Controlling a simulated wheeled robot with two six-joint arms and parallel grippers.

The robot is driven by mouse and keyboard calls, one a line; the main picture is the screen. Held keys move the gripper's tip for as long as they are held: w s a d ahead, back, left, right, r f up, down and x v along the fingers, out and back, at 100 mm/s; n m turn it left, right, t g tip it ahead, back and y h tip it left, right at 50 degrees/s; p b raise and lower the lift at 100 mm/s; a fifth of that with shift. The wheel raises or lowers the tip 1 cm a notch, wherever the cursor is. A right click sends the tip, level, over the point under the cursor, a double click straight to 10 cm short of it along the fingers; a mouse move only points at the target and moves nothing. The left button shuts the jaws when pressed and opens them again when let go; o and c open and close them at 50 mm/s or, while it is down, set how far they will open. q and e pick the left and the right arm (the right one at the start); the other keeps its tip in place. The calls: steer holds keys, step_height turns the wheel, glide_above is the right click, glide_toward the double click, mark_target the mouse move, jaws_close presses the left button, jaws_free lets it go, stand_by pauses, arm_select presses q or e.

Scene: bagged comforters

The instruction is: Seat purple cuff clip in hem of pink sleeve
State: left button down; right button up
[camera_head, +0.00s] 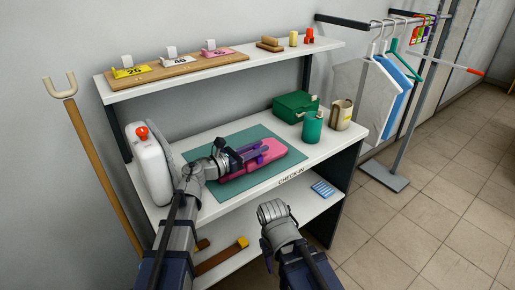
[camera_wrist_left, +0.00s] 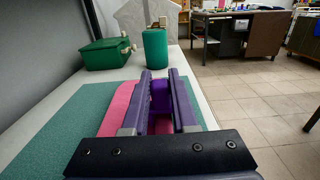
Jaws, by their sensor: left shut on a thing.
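The pink sleeve (camera_head: 268,153) lies flat on the teal mat (camera_head: 222,185) on the white bench; it also shows in the left wrist view (camera_wrist_left: 118,103). My left gripper (camera_head: 240,157) is over the sleeve, shut on the purple cuff clip (camera_wrist_left: 160,95), which shows between its fingers (camera_wrist_left: 158,85). The fingers hide part of the clip and the sleeve, and I cannot tell whether the clip touches the hem.
A green cup (camera_head: 312,127), a beige mug (camera_head: 341,115) and a green box (camera_head: 296,106) stand at the bench's back right. An upper shelf (camera_head: 290,54) hangs over the bench.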

arm_select(q)
steer(key=shift+f+b, duration=0.35)
steer(key=shift+f, duration=0.1)
jaws_free()
stand_by(0.7)
steer(key=shift+r, duration=0.1)
stand_by(0.4)
